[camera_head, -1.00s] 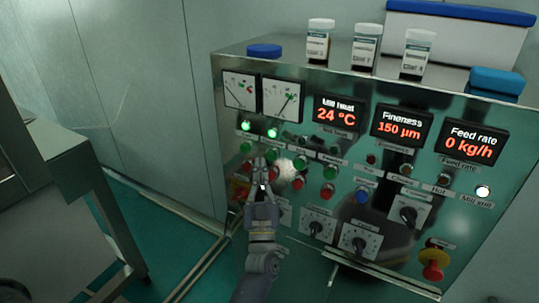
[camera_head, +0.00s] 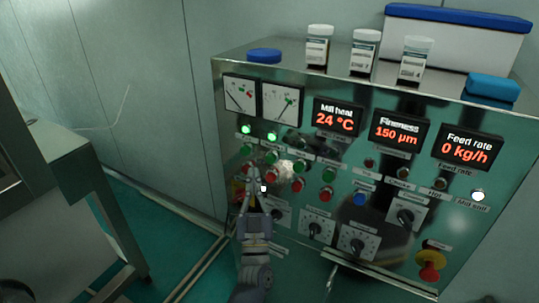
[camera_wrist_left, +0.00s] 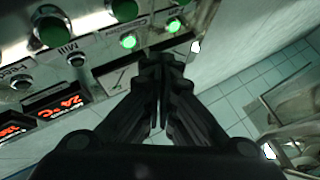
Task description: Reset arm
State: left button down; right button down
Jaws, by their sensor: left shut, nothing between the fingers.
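My left gripper (camera_head: 250,186) is in front of the lower left part of a steel control panel (camera_head: 330,265), by the rows of green and red push buttons. Its fingers are together with nothing between them, which also shows in the left wrist view (camera_wrist_left: 160,62). Two green lamps (camera_head: 259,132) glow just above it, and in the wrist view they (camera_wrist_left: 150,33) lie just beyond the fingertips. Whether the fingertips touch the panel I cannot tell. The gripper hides part of the leftmost buttons. My right gripper is not in view.
The panel has displays (camera_head: 338,116), dials (camera_head: 358,240) and a red emergency knob (camera_head: 429,268). Jars (camera_head: 365,50), a blue lid (camera_head: 264,55) and a white bin (camera_head: 450,40) stand on top. A steel table (camera_head: 50,142) is at left. Open floor lies between table and panel.

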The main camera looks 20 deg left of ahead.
pick_arm(q)
jog(key=d+f+m+g+h, duration=0.2)
jog(key=d+f+m+h, duration=0.15)
jog(key=f, duration=0.75)
jog(key=d+f+m+g+h, duration=0.2)
jog(key=f+h, duration=0.3)
jog(key=f, duration=0.5)
jog(key=s+d+f+m+g+h, duration=0.1)
jog(key=s+f+g, duration=0.2)
jog(key=s+f, duration=0.55)
jog(key=s+d+f+g+h, duration=0.1)
jog(key=s+f+g, duration=0.3)
jog(key=f, duration=1)
jog(key=s+f+g, duration=0.5)
jog(key=s+f, duration=0.8)
jog(key=s, duration=0.1)
jog(key=s+a+f+g, duration=0.2)
jog(key=s, duration=0.5)
jog(key=s+a+f+g, duration=0.1)
jog(key=s+f+g, duration=0.1)
jog(key=s, duration=0.6)
jog(key=s+a+f+g, duration=0.1)
jog(key=s+a+f, duration=0.1)
jog(key=s, duration=0.6)
jog(key=shift+s+a+f+m+g, duration=0.15)
jog(key=shift+a+f+m+g, duration=0.2)
jog(key=shift+f, duration=0.5)
jog(key=shift+y, duration=0.25)
